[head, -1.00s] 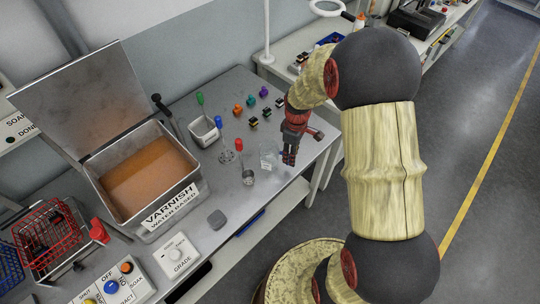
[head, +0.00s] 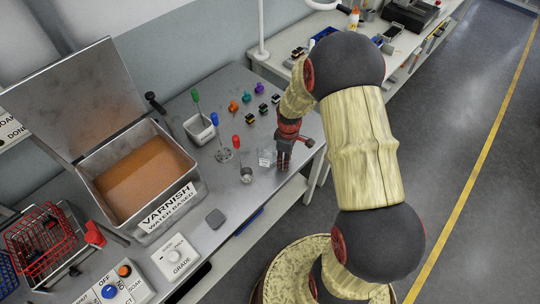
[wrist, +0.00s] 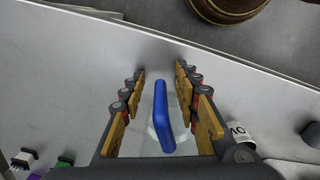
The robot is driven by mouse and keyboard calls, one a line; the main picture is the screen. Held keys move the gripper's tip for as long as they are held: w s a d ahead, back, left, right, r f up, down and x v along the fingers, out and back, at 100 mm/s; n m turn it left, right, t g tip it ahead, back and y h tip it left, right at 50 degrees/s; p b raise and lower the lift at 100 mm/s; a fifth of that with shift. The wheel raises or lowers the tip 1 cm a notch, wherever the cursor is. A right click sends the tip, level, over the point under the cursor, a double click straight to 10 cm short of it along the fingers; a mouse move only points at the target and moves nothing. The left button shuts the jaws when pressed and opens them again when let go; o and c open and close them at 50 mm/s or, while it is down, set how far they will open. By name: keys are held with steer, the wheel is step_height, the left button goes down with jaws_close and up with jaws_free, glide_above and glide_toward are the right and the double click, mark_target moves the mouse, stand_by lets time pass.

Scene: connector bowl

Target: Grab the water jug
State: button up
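A clear vessel (head: 266,157), which looks like the water jug, stands near the table's front edge in the head view. My gripper (head: 283,166) is pointed down close beside it on the right. In the wrist view, my gripper (wrist: 161,78) is open, with its fingers spread on both sides of a blue upright bar (wrist: 163,118), which looks like a handle. A faint clear round shape lies under the bar. Neither finger visibly touches the bar. In the head view my gripper hides the blue part, so I cannot tell for sure that both belong to one jug.
A white labelled cylinder (wrist: 240,132) stands right of the fingers in the wrist view. Several small connectors (head: 259,88) lie behind. A varnish tank (head: 148,180) stands at the left.

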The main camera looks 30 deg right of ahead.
steer(key=shift+f, duration=0.1)
steer(key=shift+c, duration=1.4)
jaws_close()
